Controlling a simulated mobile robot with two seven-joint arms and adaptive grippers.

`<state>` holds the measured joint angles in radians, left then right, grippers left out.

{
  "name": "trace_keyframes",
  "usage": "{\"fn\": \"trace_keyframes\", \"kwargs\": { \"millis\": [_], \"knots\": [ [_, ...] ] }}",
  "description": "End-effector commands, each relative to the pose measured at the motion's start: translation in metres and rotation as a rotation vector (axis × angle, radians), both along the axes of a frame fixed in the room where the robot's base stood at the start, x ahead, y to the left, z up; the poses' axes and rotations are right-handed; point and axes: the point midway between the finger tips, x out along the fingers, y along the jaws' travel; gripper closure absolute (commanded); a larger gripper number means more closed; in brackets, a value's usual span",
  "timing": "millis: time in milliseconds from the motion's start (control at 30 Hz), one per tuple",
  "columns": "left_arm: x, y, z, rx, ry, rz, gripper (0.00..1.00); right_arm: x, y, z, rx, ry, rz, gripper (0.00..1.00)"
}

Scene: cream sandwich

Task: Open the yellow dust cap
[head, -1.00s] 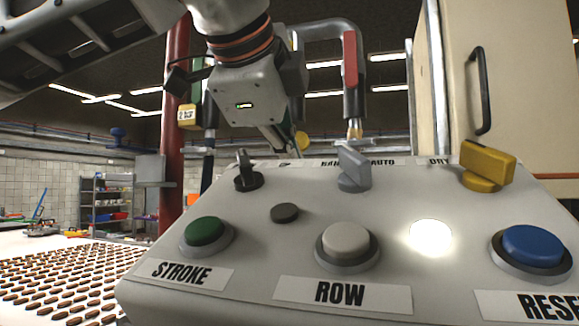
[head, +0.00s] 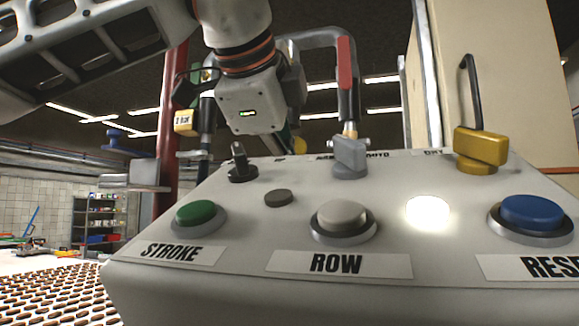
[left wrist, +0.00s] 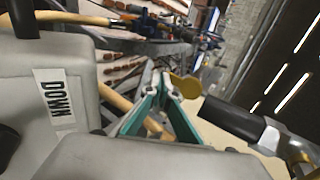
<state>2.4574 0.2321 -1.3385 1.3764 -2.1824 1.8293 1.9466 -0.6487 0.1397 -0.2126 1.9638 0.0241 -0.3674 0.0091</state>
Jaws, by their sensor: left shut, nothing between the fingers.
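The yellow dust cap appears as a small yellow disc (left wrist: 184,86) in the left wrist view, just beyond and to the right of my fingertips. In the head view only a yellow edge (head: 300,145) shows behind the control panel's back edge. My left gripper (left wrist: 163,78) is shut and empty, its teal fingers close to the disc; I cannot tell whether they touch it. In the head view the left gripper (head: 286,142) points down behind the panel, its fingertips mostly hidden. My right gripper is not in view.
The grey control panel (head: 240,244) fills the front, with a black switch (head: 240,160), grey knob (head: 350,157) and yellow knob (head: 479,150) along its back. A red-handled pipe valve (head: 346,65) stands behind it. A beige cabinet (head: 505,60) stands at right.

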Motion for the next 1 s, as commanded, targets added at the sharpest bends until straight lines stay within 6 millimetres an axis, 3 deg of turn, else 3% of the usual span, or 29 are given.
{"fn": "trace_keyframes", "kwargs": {
  "millis": [467,1000],
  "knots": [
    [-0.006,0.002,0.017,-0.001,-0.002,0.001,1.00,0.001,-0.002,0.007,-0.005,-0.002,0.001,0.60],
    [-0.084,0.027,0.068,-0.001,-0.002,0.001,1.00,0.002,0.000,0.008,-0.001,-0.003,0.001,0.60]
  ]
}}
